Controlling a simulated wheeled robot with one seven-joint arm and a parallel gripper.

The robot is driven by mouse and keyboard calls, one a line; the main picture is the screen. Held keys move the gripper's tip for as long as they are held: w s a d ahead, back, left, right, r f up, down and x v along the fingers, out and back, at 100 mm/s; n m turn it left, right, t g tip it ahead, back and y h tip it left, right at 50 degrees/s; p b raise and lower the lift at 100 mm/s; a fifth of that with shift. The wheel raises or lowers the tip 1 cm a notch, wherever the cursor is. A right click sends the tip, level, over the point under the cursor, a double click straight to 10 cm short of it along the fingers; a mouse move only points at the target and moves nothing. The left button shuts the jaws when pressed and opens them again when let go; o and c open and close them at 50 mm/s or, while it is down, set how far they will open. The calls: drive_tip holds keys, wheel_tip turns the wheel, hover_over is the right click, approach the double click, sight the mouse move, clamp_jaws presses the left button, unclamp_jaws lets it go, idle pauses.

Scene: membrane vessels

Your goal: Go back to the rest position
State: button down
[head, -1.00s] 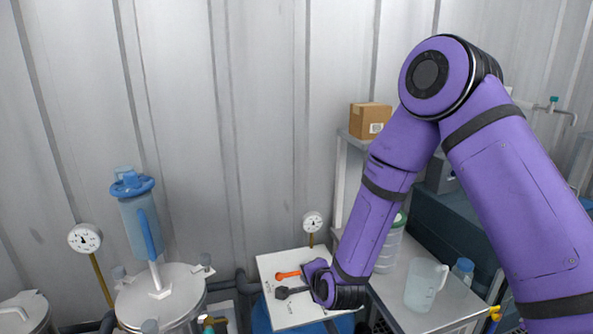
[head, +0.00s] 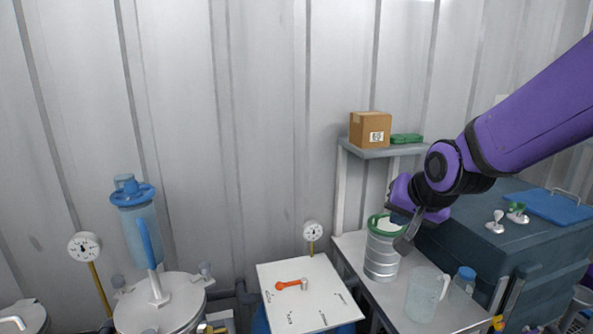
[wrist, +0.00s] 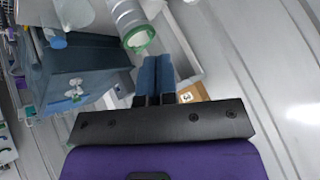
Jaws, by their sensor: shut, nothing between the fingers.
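The green-rimmed container (wrist: 130,25) lies just beyond the fingertips there. My purple arm reaches in from the right edge of the head view.
A white board (head: 310,292) holds an orange tool (head: 291,284). A clear jug (head: 424,295) and a blue-capped bottle (head: 463,281) stand on the bench. A cardboard box (head: 370,130) sits on the shelf. The dark case (head: 520,240) fills the right. A metal vessel (head: 165,305) stands at left.

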drive_tip(key=s+d+r+n, duration=0.1)
drive_tip(key=s+d+r, duration=0.1)
drive_tip(key=s, duration=0.5)
drive_tip(key=s+d+r+n+g+h, duration=0.1)
drive_tip(key=s+d+r, duration=0.2)
drive_tip(key=s+d, duration=0.2)
drive_tip(key=s+d+r+n+g+h, duration=0.1)
drive_tip(key=s+d+r, duration=0.2)
drive_tip(key=s, duration=0.6)
drive_tip(key=shift+s+d+r+n, duration=0.2)
drive_tip(key=shift+d+n, duration=0.05)
drive_tip(key=shift+n, duration=0.15)
